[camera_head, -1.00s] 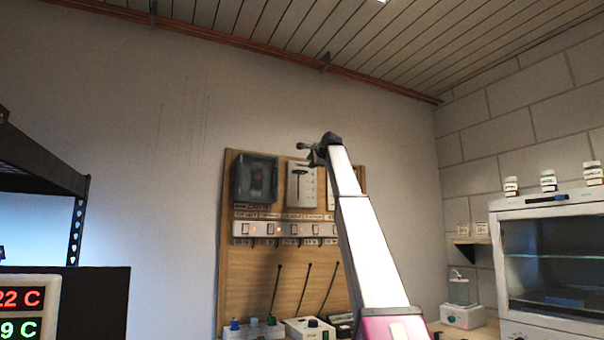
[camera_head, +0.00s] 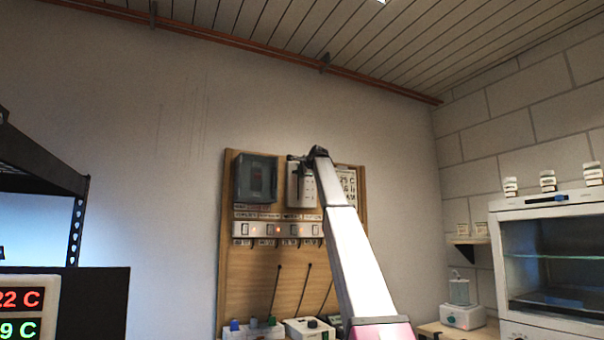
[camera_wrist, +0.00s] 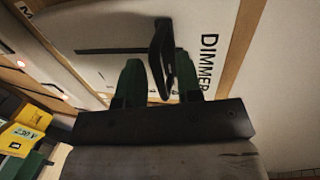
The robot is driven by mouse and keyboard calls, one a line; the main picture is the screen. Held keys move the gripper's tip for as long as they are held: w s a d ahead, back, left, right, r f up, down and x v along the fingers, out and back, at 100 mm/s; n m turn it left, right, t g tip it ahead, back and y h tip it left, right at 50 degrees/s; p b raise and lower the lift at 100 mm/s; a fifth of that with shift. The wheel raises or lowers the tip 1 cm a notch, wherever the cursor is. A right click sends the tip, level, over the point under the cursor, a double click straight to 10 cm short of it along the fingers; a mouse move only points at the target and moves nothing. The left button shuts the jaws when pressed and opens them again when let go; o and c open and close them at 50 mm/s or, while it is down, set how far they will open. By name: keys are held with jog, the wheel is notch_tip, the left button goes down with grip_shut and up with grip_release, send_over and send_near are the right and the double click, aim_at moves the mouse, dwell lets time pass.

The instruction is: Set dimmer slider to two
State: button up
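The dimmer is a pale upright plate (camera_head: 294,190) on the upper part of a wooden wall board. In the wrist view, the word DIMMER (camera_wrist: 208,62) runs along the plate, beside a dark slot (camera_wrist: 108,50). The black slider knob (camera_wrist: 163,50) stands out from the slot. My gripper (camera_wrist: 160,72) is at the plate, its two green fingers apart, one on each side of the knob. A small gap seems to show beside the left finger; firm contact is not clear. In the head view my gripper (camera_head: 296,158) covers the plate's top, hiding the knob.
A dark box (camera_head: 255,178) is mounted left of the dimmer, and a lettered sign (camera_head: 347,182) is on its right. A switch strip (camera_head: 270,229) with small lights runs below. Devices with thin rods stand at the board's foot. A glass-fronted cabinet (camera_head: 550,250) is at right.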

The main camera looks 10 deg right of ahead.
jog(key=shift+c, duration=0.4)
grip_shut()
notch_tip(320, 180, down, 8)
jog(key=shift+s+f, duration=0.1)
jog(key=shift+o, duration=0.4)
grip_release()
jog(key=shift+s, duration=0.1)
jog(key=v, duration=1)
jog(key=shift+s, duration=0.25)
jog(key=shift+s+d, duration=0.1)
jog(key=shift+d, duration=0.05)
